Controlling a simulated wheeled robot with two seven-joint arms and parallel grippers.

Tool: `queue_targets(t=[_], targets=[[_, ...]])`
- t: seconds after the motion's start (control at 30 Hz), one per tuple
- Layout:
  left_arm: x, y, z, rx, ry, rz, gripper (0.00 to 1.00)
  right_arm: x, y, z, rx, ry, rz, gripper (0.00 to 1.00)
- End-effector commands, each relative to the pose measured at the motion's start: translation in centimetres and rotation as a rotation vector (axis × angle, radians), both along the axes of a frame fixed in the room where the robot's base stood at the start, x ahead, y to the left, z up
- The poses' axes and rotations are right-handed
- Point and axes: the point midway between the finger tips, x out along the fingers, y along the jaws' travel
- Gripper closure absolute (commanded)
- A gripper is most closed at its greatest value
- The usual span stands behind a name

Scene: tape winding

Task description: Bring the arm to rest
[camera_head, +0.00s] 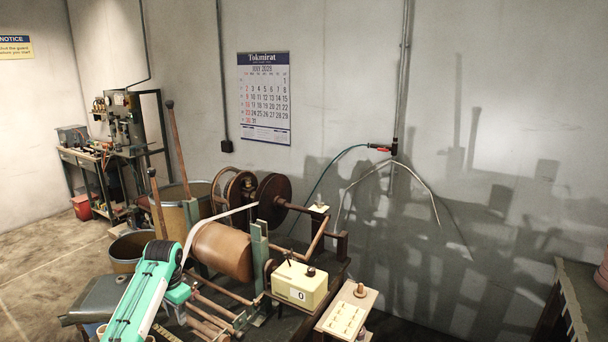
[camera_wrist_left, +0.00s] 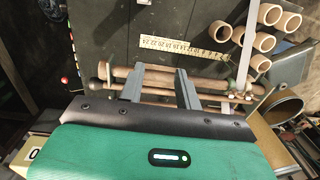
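My left arm (camera_head: 140,295), green and black, comes in from the lower left of the head view and bends down beside the winding machine. My left gripper (camera_wrist_left: 160,72) shows in the left wrist view with its two grey fingers apart and nothing visible between them. Wooden rods of the machine lie behind the fingers; I cannot tell whether they touch. In the head view the fingertips are hard to make out. My right arm and gripper are not in view.
The winding machine has a brown drum (camera_head: 222,250), a dark wheel (camera_head: 274,198) and a cream counter box (camera_head: 299,286) reading 0. A pale block (camera_head: 346,310) stands to its right. In the left wrist view several cardboard tubes (camera_wrist_left: 270,14) and a yellow ruler (camera_wrist_left: 180,52) show beyond the fingers.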

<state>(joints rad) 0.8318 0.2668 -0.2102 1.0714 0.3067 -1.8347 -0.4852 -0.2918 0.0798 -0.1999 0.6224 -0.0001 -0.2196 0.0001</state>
Motion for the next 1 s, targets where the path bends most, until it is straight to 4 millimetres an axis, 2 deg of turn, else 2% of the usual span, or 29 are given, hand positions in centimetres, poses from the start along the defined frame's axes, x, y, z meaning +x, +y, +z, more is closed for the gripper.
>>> queue_targets(t=[0.03, 0.17, 0.27, 0.5, 0.73, 0.87, 1.0], targets=[[-0.9, -0.6, -1.4, 0.003, -0.001, -0.002, 0.66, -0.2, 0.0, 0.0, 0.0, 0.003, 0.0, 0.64], [-3.7, -2.1, -4.7, 0.012, -0.019, 0.004, 0.66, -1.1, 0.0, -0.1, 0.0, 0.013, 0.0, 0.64], [-6.5, -3.5, -7.4, 0.015, -0.038, 0.011, 0.66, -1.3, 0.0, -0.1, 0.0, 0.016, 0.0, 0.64], [-14.1, -6.6, -12.1, 0.005, -0.088, 0.042, 0.66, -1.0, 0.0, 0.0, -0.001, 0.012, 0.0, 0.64], [-22.3, -9.0, -14.4, -0.021, -0.136, 0.092, 0.66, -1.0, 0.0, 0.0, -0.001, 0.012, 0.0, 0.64], [-27.2, -10.1, -14.7, -0.04, -0.164, 0.127, 0.66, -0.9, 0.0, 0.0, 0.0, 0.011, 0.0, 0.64], [-32.3, -10.9, -14.1, -0.062, -0.192, 0.174, 0.66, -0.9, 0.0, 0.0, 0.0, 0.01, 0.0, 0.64]])
